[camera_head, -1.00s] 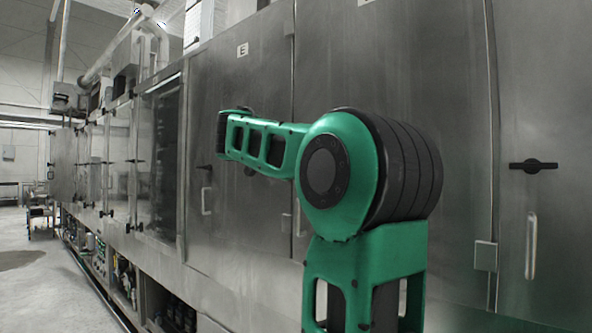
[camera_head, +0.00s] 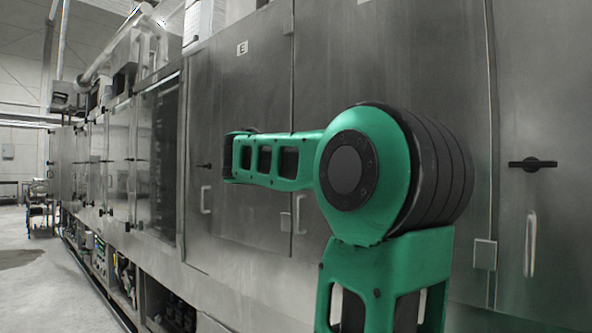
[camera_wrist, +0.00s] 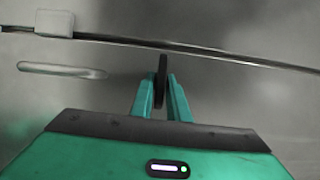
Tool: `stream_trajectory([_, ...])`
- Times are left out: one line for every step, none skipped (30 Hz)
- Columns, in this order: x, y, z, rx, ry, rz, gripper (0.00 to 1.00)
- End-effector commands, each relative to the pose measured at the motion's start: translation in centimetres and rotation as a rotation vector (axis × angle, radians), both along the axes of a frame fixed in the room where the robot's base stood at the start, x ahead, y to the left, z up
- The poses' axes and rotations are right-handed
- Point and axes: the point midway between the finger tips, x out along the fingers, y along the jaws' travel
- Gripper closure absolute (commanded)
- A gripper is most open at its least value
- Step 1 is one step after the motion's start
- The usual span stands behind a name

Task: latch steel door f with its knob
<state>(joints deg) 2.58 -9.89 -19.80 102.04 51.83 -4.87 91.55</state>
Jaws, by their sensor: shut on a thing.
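The steel door (camera_head: 400,70) right of the one labelled E is the likely door f; no letter shows on it. It looks flush with its neighbours in the head view. In the wrist view, my gripper (camera_wrist: 163,84) is shut on a black knob (camera_wrist: 162,66), seen as a thin dark bar close to the door seam. A bar handle (camera_wrist: 62,70) lies left of the knob there. In the head view, my green arm hides this knob and my gripper; the door's handle (camera_head: 299,214) shows below the arm.
The door labelled E (camera_head: 240,90) is at left with its own knob (camera_head: 205,166) and handle. At right, another door has a horizontal black knob (camera_head: 533,164) and handle (camera_head: 530,245). A small box (camera_wrist: 54,23) sits across the seam. Open floor (camera_head: 35,285) lies at far left.

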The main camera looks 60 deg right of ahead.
Motion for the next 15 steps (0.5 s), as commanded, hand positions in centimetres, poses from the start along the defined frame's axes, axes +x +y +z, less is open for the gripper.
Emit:
stream_trajectory([0.21, 0.06, -0.38, 0.005, 0.005, 0.003, 1.00])
stream_trajectory([0.21, 0.06, -0.38, 0.005, 0.004, 0.002, 1.00])
stream_trajectory([0.21, 0.06, -0.38, 0.005, 0.004, 0.002, 1.00])
stream_trajectory([0.21, 0.06, -0.39, 0.005, 0.004, 0.002, 1.00])
stream_trajectory([0.21, 0.06, -0.39, 0.005, 0.004, 0.002, 1.00])
stream_trajectory([0.20, 0.05, -0.39, 0.005, 0.004, 0.002, 1.00])
stream_trajectory([0.20, 0.05, -0.40, 0.006, 0.004, 0.002, 1.00])
stream_trajectory([0.20, 0.05, -0.40, 0.006, 0.005, 0.002, 1.00])
stream_trajectory([0.20, 0.05, -0.40, 0.006, 0.005, 0.002, 1.00])
stream_trajectory([0.19, 0.04, -0.41, 0.006, 0.005, 0.002, 1.00])
stream_trajectory([0.19, 0.04, -0.41, 0.006, 0.005, 0.002, 0.83])
stream_trajectory([0.19, 0.04, -0.40, 0.006, 0.005, 0.002, 0.73])
stream_trajectory([0.18, 0.04, -0.38, 0.005, 0.005, 0.001, 0.72])
stream_trajectory([0.17, 0.04, -0.35, 0.005, 0.005, 0.001, 0.72])
stream_trajectory([0.14, 0.03, -0.31, 0.004, 0.003, 0.001, 0.72])
